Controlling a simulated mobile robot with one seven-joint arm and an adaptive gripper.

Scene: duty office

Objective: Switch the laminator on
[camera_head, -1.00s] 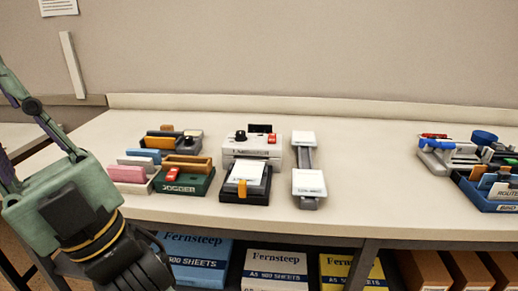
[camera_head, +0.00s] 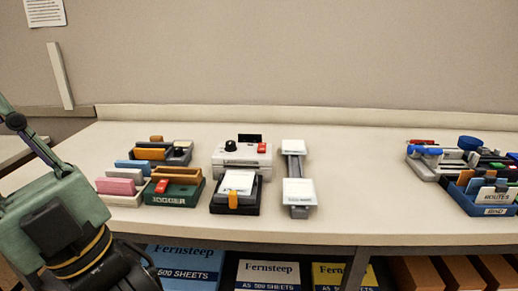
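The laminator (camera_head: 227,159) is a pale grey box on the table, left of the middle. It has a black knob (camera_head: 230,146) on top at the left and a red switch (camera_head: 262,148) at the right. I cannot tell the switch's position. A black tray (camera_head: 218,207) with white sheets and an orange tab sits against its front. My arm is at the lower left, with the dark body of my gripper (camera_head: 122,270) at its end, in front of the table and well apart from the laminator. Its fingers cannot be made out.
A green jogger (camera_head: 173,198) with its own red button and several colored blocks stand left of the laminator. A grey device with white plates (camera_head: 299,191) stands close on its right. Bare table (camera_head: 360,180) separates this from a blue bin (camera_head: 492,209). Paper boxes (camera_head: 268,275) sit below.

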